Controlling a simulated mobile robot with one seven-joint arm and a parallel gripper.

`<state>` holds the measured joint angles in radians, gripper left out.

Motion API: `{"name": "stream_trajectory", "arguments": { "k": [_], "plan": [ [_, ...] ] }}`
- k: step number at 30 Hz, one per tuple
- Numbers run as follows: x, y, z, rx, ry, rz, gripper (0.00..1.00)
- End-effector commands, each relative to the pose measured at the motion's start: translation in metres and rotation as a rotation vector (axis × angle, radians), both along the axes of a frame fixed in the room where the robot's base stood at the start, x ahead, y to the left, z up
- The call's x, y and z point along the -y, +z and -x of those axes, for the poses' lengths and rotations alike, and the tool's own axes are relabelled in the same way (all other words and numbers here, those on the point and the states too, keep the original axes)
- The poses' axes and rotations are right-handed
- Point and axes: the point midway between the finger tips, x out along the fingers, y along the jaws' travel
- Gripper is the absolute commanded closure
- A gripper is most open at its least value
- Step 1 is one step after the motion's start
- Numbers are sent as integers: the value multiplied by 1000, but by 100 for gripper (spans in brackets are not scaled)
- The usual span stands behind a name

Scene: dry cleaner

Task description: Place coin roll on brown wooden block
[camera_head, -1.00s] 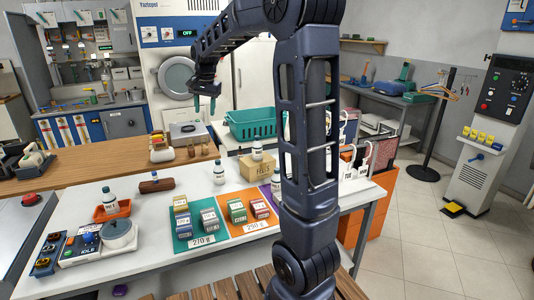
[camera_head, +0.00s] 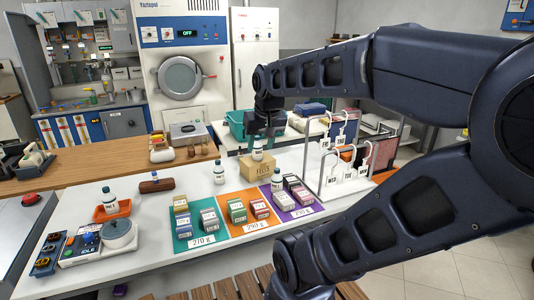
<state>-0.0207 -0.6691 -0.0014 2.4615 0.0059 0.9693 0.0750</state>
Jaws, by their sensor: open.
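I cannot make out a coin roll for certain in this view.
The tan box (camera_head: 258,168) stands behind teal, orange and purple mats holding small boxes. A white hook rack (camera_head: 345,175) stands to the right. An orange tray (camera_head: 112,211) and a scale (camera_head: 95,245) are at the left. My arm hides the right foreground.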

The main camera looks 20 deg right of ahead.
Motion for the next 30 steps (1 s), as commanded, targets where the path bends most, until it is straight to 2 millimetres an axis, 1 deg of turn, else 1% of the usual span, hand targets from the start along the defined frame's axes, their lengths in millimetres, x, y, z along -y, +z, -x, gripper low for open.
{"name": "stream_trajectory", "arguments": {
  "k": [1,3,7,30],
  "plan": [
    [2,-6,11,8,11,9,55],
    [4,-12,21,14,29,21,55],
    [6,-20,31,20,47,34,55],
    [6,-21,33,21,52,37,55]
  ]
}}
